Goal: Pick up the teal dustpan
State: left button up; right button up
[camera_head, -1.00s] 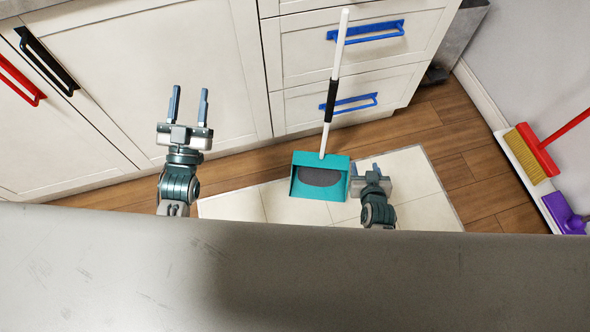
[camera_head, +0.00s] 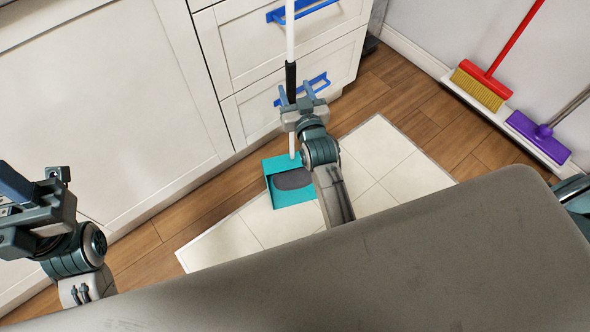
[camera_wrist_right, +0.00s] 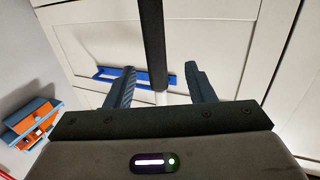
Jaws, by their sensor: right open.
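The teal dustpan (camera_head: 280,197) lies on a pale mat in the head view, its pan open toward me. Its long handle, white with a black grip (camera_head: 291,80), rises up in front of the drawers. My right gripper (camera_head: 296,90) is open at the level of the black grip. In the right wrist view the black grip (camera_wrist_right: 154,45) runs between the two open fingers (camera_wrist_right: 160,70) as seen by the camera; I cannot tell how deep it sits, and no contact shows. My left gripper (camera_head: 35,180) is open and empty at the left edge, far from the dustpan.
White drawers with blue handles (camera_head: 303,87) stand just behind the dustpan handle. A red broom (camera_head: 480,85) and a purple brush (camera_head: 540,135) stand by the right wall. The pale mat (camera_head: 385,165) has bare room right of the pan. A grey surface (camera_head: 400,250) fills the foreground.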

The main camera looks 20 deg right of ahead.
aim_at(292, 77)
jog(key=w, duration=0.1)
jog(key=w+b, duration=0.1)
jog(key=w, duration=0.1)
jog(key=w+b, duration=0.1)
jog(key=w, duration=0.1)
jog(key=shift+d+r, duration=0.2)
jog(key=shift+d, duration=0.15)
jog(key=shift+r, duration=0.1)
grip_shut()
